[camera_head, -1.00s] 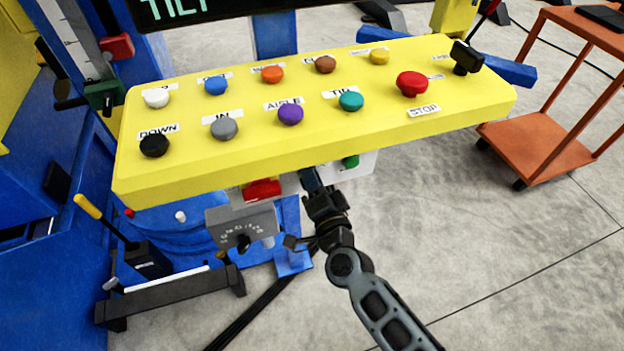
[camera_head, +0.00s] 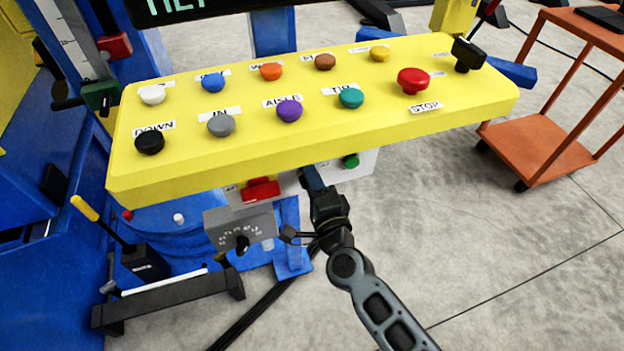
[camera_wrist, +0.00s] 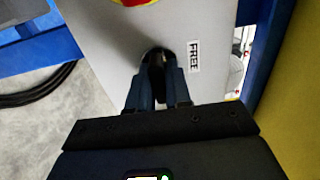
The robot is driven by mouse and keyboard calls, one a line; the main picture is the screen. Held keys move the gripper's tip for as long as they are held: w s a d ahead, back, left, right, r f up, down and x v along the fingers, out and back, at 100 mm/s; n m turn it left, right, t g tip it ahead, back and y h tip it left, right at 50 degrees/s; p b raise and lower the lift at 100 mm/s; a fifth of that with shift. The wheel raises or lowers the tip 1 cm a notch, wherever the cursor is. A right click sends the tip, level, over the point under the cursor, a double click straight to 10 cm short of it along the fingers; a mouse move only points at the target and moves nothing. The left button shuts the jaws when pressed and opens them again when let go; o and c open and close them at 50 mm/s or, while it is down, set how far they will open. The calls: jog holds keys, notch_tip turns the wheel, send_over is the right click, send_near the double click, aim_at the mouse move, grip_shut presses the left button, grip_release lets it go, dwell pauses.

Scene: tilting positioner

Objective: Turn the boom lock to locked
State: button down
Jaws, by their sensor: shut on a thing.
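In the wrist view my gripper (camera_wrist: 157,85) is shut on a small dark knob (camera_wrist: 153,56), which I take to be the boom lock. The knob stands on a light grey plate (camera_wrist: 112,58). A white label reading FREE (camera_wrist: 194,56) is beside the knob, on its right in the picture. The fingers cover most of the knob, so its exact angle is hard to tell. No LOCKED label shows. In the head view my gripper (camera_head: 311,180) reaches up under the front edge of the yellow control panel (camera_head: 215,168), which hides the knob.
The panel carries several coloured buttons and a red stop button (camera_head: 413,80). Below it are a red switch (camera_head: 261,189), a grey dial box (camera_head: 241,229) and a green button (camera_head: 351,161). An orange cart (camera_head: 535,147) stands at the right. The floor between is clear.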

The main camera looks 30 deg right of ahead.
jog(key=shift+f, duration=0.1)
jog(key=c, duration=1.1)
grip_release()
jog(key=shift+c, duration=0.2)
jog(key=s+a+b, duration=0.1)
jog(key=s, duration=0.6)
jog(key=shift+s+a, duration=0.2)
jog(key=shift+s, duration=0.15)
